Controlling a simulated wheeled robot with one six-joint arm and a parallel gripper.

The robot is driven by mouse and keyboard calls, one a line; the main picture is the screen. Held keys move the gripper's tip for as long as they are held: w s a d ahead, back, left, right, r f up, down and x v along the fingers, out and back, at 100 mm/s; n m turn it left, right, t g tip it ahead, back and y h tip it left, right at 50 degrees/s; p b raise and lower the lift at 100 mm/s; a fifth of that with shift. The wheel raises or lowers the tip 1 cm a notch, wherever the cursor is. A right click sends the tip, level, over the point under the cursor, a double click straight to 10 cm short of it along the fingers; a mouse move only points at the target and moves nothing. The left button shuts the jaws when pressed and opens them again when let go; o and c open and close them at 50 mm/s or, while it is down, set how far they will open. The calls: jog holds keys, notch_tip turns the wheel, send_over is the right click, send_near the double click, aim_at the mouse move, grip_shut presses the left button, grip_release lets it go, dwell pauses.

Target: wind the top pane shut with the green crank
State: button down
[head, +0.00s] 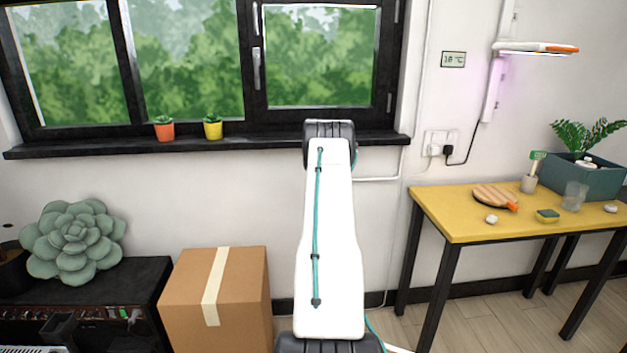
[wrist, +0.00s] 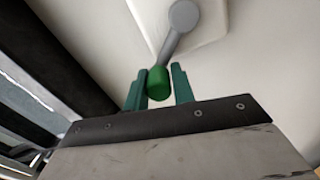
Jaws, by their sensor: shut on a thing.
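In the wrist view the green crank knob (wrist: 158,82) sits between the two teal fingers of my gripper (wrist: 158,88), which is shut on it. A grey crank arm (wrist: 173,42) runs from the knob up to a round grey hub (wrist: 184,15) on a pale plate. In the head view my white arm reaches up toward the window (head: 320,55), and my gripper and the crank are out of sight there. The top pane cannot be made out in either view.
An orange pot (head: 164,131) and a yellow pot (head: 212,130) stand on the black sill (head: 100,149). A cardboard box (head: 240,290) is on the floor left of my arm. A yellow table (head: 465,222) with small items stands at the right.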

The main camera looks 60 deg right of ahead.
jog(key=shift+s+d, duration=0.25)
jog(key=shift+s, duration=0.1)
jog(key=c, duration=1.4)
grip_release()
jog(key=shift+o, duration=1)
jog(key=shift+s+d, duration=0.15)
jog(key=shift+w+a, duration=0.3)
jog(key=shift+w, duration=0.05)
jog(key=shift+a, duration=0.15)
jog(key=v, duration=0.7)
jog(key=shift+s, duration=0.3)
